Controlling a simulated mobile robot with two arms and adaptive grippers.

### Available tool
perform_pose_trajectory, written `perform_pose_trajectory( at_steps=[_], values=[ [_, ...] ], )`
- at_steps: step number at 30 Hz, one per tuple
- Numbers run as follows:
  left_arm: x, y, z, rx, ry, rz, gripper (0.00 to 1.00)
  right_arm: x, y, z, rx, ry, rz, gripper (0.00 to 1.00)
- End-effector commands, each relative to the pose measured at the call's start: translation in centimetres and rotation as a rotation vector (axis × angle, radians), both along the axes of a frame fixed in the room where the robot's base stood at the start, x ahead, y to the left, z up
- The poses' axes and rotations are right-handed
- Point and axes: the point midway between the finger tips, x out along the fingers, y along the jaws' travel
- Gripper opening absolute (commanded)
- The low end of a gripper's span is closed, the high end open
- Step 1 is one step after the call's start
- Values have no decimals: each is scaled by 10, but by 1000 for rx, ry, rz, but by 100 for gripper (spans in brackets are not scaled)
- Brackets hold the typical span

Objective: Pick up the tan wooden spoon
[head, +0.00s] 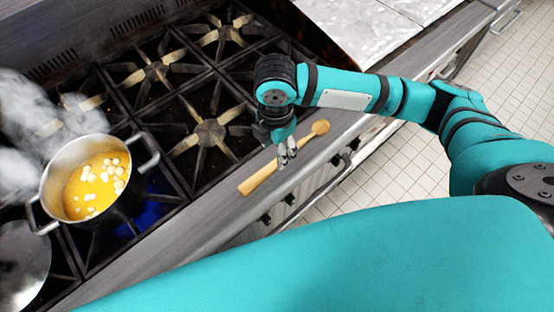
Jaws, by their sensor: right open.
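The tan wooden spoon (261,176) lies on the steel front ledge of the stove, slanting from lower left to upper right. Its wide handle end is at the lower left and its small round bowl at the upper right. My right gripper (287,157) points down at the middle of the spoon, with its fingers open. It hides part of the spoon's shaft. I cannot tell whether the fingers touch the spoon. My left gripper is out of view.
A steaming pot (125,203) of yellow liquid with pale pieces stands on a burner at the left, over a blue flame. Black burner grates (208,135) fill the stove top. A steel counter (358,30) is at the top right. Knobs line the stove front below the ledge.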

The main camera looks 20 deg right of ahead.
Motion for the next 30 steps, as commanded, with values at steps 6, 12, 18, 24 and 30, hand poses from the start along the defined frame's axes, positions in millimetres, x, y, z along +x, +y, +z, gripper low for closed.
perform_pose_trajectory(
  at_steps=[6, 12, 18, 24, 30],
  values=[
    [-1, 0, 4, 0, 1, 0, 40, 0, -1, -15, 0, 1, 0, 50],
    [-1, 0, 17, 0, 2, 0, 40, 4, -5, -40, -2, 2, -1, 50],
    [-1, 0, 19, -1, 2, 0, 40, 5, -5, -63, 0, 0, 1, 50],
    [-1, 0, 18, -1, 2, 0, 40, 5, -5, -65, 0, -2, 2, 50],
    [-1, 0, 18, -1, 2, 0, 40, 5, -5, -65, 0, -2, 1, 30]
  ],
)
